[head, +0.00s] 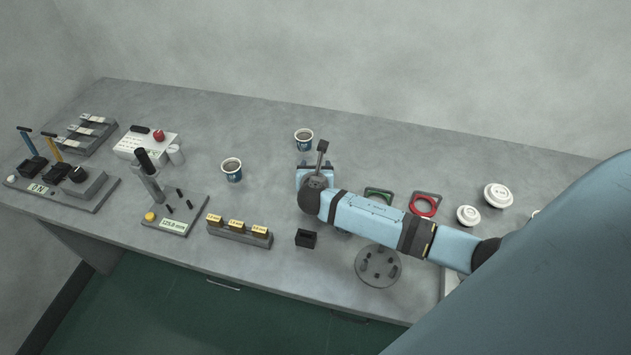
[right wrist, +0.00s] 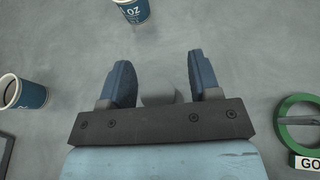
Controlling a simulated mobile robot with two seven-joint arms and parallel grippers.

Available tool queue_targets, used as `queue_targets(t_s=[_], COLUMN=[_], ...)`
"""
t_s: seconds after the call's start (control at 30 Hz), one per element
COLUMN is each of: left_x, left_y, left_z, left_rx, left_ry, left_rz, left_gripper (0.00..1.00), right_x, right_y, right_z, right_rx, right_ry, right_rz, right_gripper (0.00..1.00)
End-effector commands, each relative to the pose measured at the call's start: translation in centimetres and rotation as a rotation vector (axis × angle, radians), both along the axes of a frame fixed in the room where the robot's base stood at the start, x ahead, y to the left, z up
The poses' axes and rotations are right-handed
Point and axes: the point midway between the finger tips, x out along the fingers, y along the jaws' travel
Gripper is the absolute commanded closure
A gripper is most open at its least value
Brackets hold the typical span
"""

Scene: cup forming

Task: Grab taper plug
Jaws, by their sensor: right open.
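A grey round-topped piece (right wrist: 158,92), which looks like the taper plug, stands between the two blue fingers of my right gripper (right wrist: 162,78) in the right wrist view. Its lower part is hidden behind the gripper's dark crossbar. The fingers are open, with a gap on each side of it. In the head view my right gripper (head: 304,184) is over the middle of the table, mostly covered by my wrist, and the grey piece is hidden there. My left gripper is not in view.
Two coffee cups (head: 304,138) (head: 232,168) stand behind and left of the gripper. A green ring gauge (right wrist: 281,122) and a red one (head: 424,206) lie to the right. A small black box (head: 306,238) and a round pegged plate (head: 378,268) are nearer the front edge.

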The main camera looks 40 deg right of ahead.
Motion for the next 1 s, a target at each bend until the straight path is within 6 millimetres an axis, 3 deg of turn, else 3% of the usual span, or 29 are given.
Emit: queue_targets(t_s=[0.07,0.3,0.73,0.87,1.0], left_x=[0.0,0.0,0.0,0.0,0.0], left_y=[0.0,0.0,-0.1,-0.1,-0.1], left_z=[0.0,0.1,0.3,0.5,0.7], left_rx=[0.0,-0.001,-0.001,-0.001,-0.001], left_ry=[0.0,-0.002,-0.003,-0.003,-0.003], left_rz=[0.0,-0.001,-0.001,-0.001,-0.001], left_gripper=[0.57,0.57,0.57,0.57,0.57], right_x=[0.0,0.0,0.0,0.0,0.0], right_y=[0.0,0.0,0.0,0.0,0.0], right_z=[0.0,0.0,1.0,3.0,6.7], right_rx=[0.0,0.0,0.0,0.001,0.001], right_ry=[0.0,0.0,-0.003,-0.005,-0.007], right_rz=[0.0,0.0,-0.001,0.001,0.0], right_gripper=[0.45,1.0,1.0,1.0,1.0])
